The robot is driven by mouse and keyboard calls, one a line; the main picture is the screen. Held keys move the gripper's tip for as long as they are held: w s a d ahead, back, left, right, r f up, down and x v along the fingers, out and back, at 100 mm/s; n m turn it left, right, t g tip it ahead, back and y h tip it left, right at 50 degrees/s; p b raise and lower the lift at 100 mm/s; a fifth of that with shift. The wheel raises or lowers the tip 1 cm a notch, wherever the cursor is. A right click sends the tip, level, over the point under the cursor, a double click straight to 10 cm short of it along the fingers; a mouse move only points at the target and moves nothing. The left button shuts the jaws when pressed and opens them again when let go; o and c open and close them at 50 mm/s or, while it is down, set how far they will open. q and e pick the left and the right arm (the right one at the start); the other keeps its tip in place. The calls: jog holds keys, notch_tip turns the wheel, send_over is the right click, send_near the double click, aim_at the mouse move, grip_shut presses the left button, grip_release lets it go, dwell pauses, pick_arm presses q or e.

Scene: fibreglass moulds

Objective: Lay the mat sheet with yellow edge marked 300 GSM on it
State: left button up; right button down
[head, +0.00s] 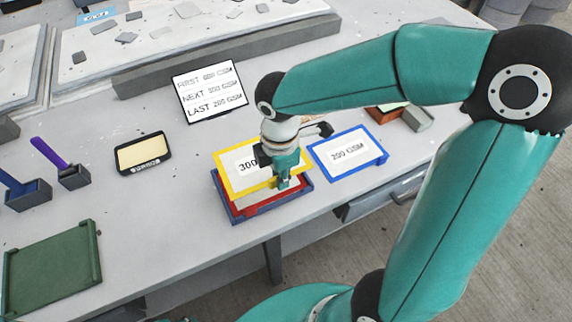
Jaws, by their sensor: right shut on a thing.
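The mat sheet with a yellow edge (235,183) bears a label reading 300, its rest hidden by my gripper. My right gripper (284,184) is shut on this sheet near its right front part. The sheet is over a red-edged sheet (240,208), which lies in a dark blue tray (262,213). The yellow-edged sheet covers most of the red one, and I cannot tell whether they touch. A white sign (210,91) behind lists FIRST, NEXT 300 GSM and LAST 200 GSM; the first number is hard to read. My left gripper is not in view.
A blue-edged sheet marked 200 GSM (348,152) lies close on the right. A black-framed yellowish pad (143,153), a green tray (52,268) and holders with purple (50,154) and blue handles stand left. A grey bar (240,54) runs behind. The table's front edge is near.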

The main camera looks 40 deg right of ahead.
aim_at(279, 202)
jog(key=shift+w+a, duration=0.3)
jog(key=shift+w, duration=0.1)
jog(key=shift+d+f+b, duration=0.1)
jog(key=shift+f+b, duration=0.5)
jog(key=shift+f, duration=0.15)
notch_tip(279, 202, down, 4)
jog(key=b, duration=0.3)
jog(key=shift+f+b, duration=0.7)
jog(key=shift+f, duration=0.25)
jog(key=shift+f+b, duration=0.65)
jog(key=c, duration=1.1)
grip_release()
jog(key=shift+c, duration=0.2)
